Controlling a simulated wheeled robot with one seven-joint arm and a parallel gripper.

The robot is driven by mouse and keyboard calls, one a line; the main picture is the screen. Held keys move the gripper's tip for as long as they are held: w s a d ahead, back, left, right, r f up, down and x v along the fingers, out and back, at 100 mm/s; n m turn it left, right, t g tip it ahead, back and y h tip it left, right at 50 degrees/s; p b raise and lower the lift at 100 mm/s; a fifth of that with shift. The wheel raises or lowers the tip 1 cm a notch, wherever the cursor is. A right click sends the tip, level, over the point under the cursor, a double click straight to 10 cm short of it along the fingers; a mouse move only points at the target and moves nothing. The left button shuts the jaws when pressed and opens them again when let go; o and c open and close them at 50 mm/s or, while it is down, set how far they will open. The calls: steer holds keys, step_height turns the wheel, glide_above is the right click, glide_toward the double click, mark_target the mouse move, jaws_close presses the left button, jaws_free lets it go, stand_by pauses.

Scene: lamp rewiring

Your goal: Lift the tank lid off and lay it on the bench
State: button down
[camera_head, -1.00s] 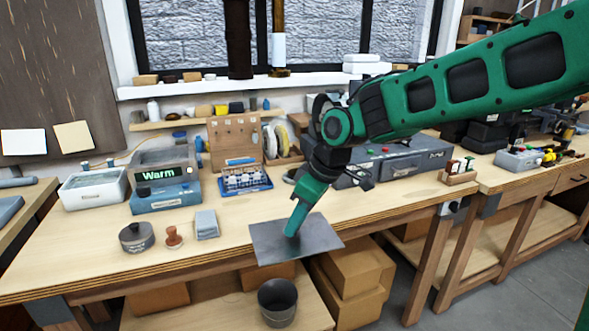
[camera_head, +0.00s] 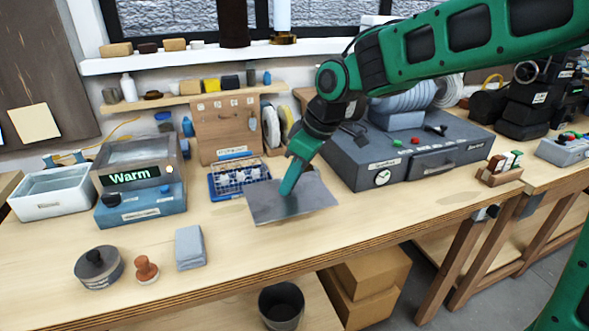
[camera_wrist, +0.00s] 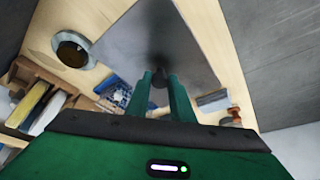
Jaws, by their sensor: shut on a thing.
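My gripper (camera_head: 289,188) is shut on the tank lid (camera_head: 318,201), a flat grey metal sheet. In the wrist view the two green fingers (camera_wrist: 160,84) close on a small dark knob in the middle of the lid (camera_wrist: 185,35). The lid is roughly level over the middle of the bench (camera_head: 225,250); I cannot tell whether it touches the top. The blue tank marked "Warm" (camera_head: 140,213) stands to the left with no lid on it.
A blue rack (camera_head: 238,178) sits just behind the lid. A grey control box (camera_head: 350,170) stands to the right. A lidded tin (camera_head: 98,270), a stamp (camera_head: 146,269) and a folded cloth (camera_head: 190,248) lie front left. Bare bench lies right of the lid.

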mark_target(293, 188)
steer(key=shift+w, duration=0.1)
steer(key=shift+w+f, duration=0.1)
steer(key=shift+f, duration=0.55)
steer(key=shift+d+f, duration=0.15)
steer(key=shift+f, duration=0.7)
